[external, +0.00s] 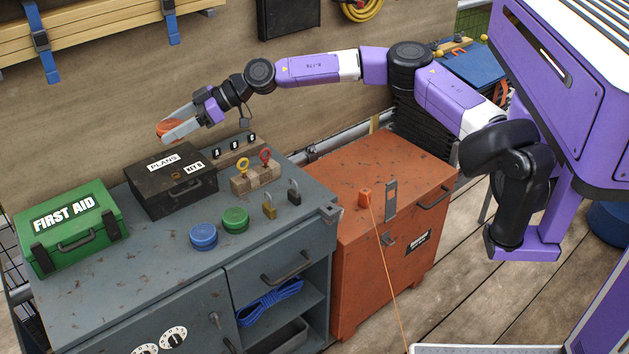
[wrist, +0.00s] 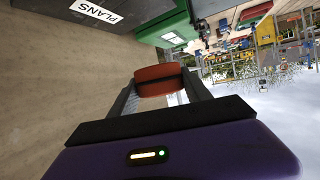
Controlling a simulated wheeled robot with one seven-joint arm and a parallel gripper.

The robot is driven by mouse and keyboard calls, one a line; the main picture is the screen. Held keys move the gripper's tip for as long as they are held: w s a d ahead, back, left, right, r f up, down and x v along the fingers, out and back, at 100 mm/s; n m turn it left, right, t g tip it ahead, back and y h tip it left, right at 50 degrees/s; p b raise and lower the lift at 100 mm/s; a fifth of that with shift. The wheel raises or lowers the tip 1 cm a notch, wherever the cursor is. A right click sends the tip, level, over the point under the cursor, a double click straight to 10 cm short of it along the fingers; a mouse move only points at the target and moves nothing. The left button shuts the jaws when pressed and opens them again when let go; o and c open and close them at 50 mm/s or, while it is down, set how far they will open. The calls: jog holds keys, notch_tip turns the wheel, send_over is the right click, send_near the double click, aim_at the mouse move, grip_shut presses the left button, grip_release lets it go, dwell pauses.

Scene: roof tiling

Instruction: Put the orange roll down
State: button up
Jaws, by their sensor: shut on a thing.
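The orange roll (external: 165,126) is between the fingertips of my gripper (external: 177,130). In the wrist view the roll (wrist: 158,73) fills the gap between the two grey fingers of my gripper (wrist: 160,88). My gripper is shut on it. It is held in the air, above and behind the black PLANS box (external: 172,190), with the wooden wall behind. The fingers partly cover the roll.
The grey cabinet top (external: 150,254) carries a green first aid box (external: 72,228), a blue roll (external: 203,236), a green roll (external: 235,220), padlocks (external: 269,207) and a wooden key block (external: 255,180). An orange-red cabinet (external: 390,270) stands right. The front left of the grey top is clear.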

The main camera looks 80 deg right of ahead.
jog(key=s+d+f+b, duration=0.2)
jog(key=s+d+f, duration=0.1)
jog(key=d, duration=0.3)
jog(key=s+d+f+b, duration=0.1)
jog(key=s+d+f, duration=0.15)
jog(key=d, duration=0.25)
jog(key=n+y+b, duration=0.2)
jog(key=b, duration=1.6)
send_over(332, 186)
jog(key=a, duration=0.3)
jog(key=shift+g, duration=0.3)
notch_tip(332, 186, down, 29)
jog(key=shift+s+r, duration=0.1)
jog(key=shift+r, duration=0.1)
notch_tip(332, 186, down, 7)
jog(key=b, duration=0.3)
jog(key=shift+r, duration=0.1)
jog(key=shift+f, duration=0.25)
